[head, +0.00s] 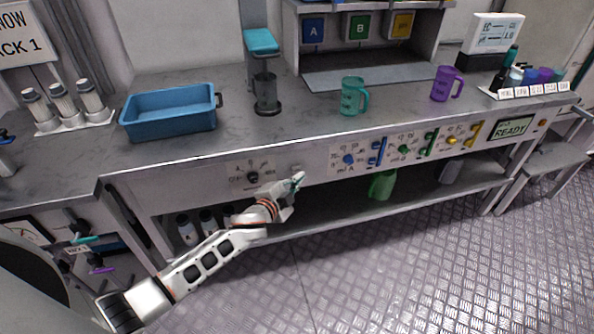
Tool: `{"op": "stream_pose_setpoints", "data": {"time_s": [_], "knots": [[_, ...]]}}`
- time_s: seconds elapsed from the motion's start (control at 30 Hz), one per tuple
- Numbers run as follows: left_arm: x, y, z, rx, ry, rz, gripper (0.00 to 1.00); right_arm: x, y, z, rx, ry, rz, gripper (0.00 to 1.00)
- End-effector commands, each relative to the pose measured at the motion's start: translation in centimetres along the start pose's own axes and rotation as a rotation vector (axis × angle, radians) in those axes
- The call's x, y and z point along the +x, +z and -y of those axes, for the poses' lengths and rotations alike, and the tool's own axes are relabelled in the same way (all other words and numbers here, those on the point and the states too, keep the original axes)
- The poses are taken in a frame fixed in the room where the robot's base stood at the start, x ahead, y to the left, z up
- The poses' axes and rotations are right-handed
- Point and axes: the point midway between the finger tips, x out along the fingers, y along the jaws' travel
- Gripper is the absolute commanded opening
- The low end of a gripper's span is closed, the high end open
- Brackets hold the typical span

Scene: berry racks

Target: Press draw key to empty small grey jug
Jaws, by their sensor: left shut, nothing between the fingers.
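My left gripper (298,182) is shut and empty, at the front panel of the bench, right of a black rotary knob (252,177). A small pale key (297,169) shows on the panel just above the fingertips. I cannot tell whether they touch it. A small dark grey see-through vessel (265,92) stands upright on a black base under a teal-topped dispenser (261,41); its contents cannot be made out. A greyish jug (450,171) sits on the lower shelf at the right. My right gripper is not in view.
A blue tray (170,122) and a rack of white-capped tubes (62,103) stand at left. A teal jug (353,96) and a purple jug (446,84) stand on the bench top. A green jug (383,184) is on the lower shelf. A screen (512,129) reads READY.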

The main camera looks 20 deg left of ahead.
Motion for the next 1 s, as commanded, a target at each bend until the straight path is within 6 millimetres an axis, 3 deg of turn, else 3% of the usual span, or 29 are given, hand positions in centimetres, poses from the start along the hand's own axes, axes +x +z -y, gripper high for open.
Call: {"op": "stream_pose_setpoints", "data": {"time_s": [1.0], "knots": [[0.79, 0.57, 0.58, 0.000, 0.000, 0.000, 0.00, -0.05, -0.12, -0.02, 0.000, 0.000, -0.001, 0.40]]}}
